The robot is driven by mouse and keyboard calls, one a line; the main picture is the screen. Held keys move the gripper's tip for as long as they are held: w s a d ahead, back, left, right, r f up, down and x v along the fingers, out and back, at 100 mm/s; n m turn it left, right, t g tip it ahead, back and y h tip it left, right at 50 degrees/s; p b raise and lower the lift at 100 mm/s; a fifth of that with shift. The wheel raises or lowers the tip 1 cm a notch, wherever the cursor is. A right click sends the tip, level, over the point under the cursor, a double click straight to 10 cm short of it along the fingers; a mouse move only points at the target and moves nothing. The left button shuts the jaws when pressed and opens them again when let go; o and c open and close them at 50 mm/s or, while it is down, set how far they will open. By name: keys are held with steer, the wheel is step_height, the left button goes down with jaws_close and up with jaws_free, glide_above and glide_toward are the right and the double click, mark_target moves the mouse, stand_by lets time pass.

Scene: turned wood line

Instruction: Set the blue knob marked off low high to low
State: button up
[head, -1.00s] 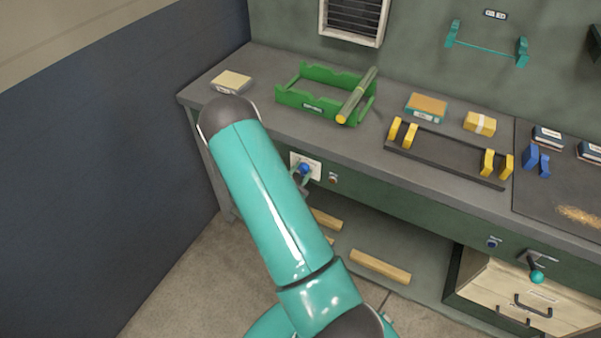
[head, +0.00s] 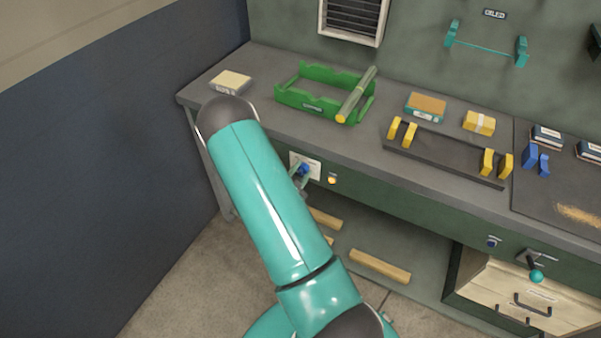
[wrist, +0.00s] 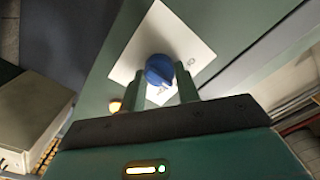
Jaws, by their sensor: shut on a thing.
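The blue knob (head: 304,169) sits on a white plate (head: 315,172) on the green front of the bench. In the wrist view the knob (wrist: 159,70) lies between the two fingers of my gripper (wrist: 162,86), which is shut on it. The white plate (wrist: 150,38) shows around the knob. Its marks are too small or too covered to read, so I cannot tell the knob's setting. In the head view my arm hides most of my gripper (head: 302,180).
A small lamp (head: 332,180) right of the plate glows orange. Above, the bench top holds a green rack (head: 312,106) and a black rack (head: 440,155) with yellow holders. Wooden bars (head: 380,266) lie on the shelf below. An open drawer (head: 510,290) stands out at the right.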

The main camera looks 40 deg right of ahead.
steer(key=o, duration=1)
steer(key=v, duration=1.4)
steer(key=shift+w, duration=0.15)
